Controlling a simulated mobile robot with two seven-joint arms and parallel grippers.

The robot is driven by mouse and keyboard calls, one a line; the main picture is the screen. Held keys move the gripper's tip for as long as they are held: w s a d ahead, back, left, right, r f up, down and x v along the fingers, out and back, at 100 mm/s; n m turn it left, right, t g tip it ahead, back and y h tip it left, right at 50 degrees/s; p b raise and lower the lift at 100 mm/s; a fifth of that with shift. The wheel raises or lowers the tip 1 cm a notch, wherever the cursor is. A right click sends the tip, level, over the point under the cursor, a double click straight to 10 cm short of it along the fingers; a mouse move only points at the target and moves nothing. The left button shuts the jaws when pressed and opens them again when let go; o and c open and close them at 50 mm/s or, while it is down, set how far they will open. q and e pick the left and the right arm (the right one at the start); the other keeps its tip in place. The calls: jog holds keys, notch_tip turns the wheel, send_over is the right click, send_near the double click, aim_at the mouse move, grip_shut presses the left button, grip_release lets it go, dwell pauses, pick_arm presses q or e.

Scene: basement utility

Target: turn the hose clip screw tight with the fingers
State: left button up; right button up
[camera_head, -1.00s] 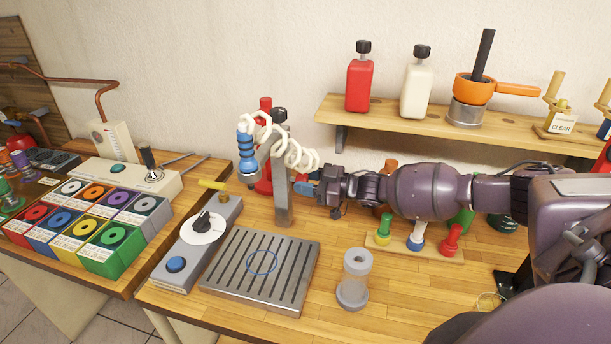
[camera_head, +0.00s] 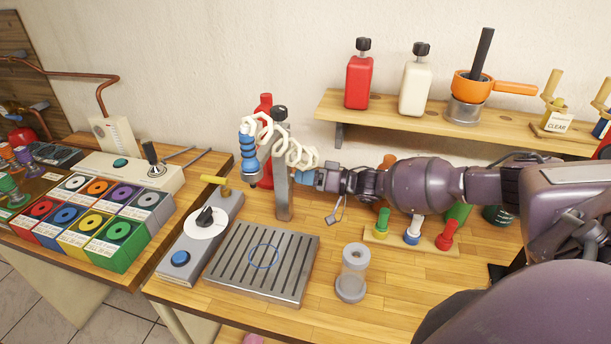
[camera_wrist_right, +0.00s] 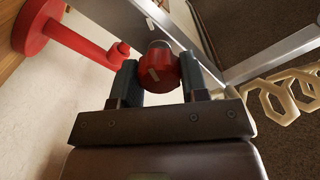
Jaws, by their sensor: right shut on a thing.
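My right gripper (camera_head: 308,178) comes in from the right to the upright grey post (camera_head: 283,190). In the right wrist view its two dark fingers (camera_wrist_right: 161,78) are shut on a red knob with a white mark (camera_wrist_right: 158,70), which I take for the hose clip screw. The knob sits against a grey metal bar (camera_wrist_right: 172,30). In the head view the gripper and the hose hide the knob. The cream coiled hose (camera_head: 295,155) hangs over the post and ends in a blue nozzle (camera_head: 248,150). My left gripper is not in view.
A red stand (camera_head: 265,170) is behind the post. A slotted metal plate (camera_head: 240,270), a dial box (camera_head: 200,240) and a clear cylinder (camera_head: 353,265) stand in front. A rack of coloured pegs (camera_head: 412,240) is under my right arm. A shelf (camera_head: 390,121) runs behind. The bench front right is bare.

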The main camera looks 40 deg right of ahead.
jog(key=shift+m, duration=0.6)
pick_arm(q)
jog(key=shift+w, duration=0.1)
pick_arm(e)
jog(key=o, duration=0.9)
pick_arm(q)
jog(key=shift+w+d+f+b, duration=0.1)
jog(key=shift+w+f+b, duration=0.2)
jog(key=shift+b, duration=0.55)
pick_arm(e)
jog(key=v, duration=1.1)
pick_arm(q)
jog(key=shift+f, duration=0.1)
pick_arm(e)
jog(key=shift+w, duration=0.1)
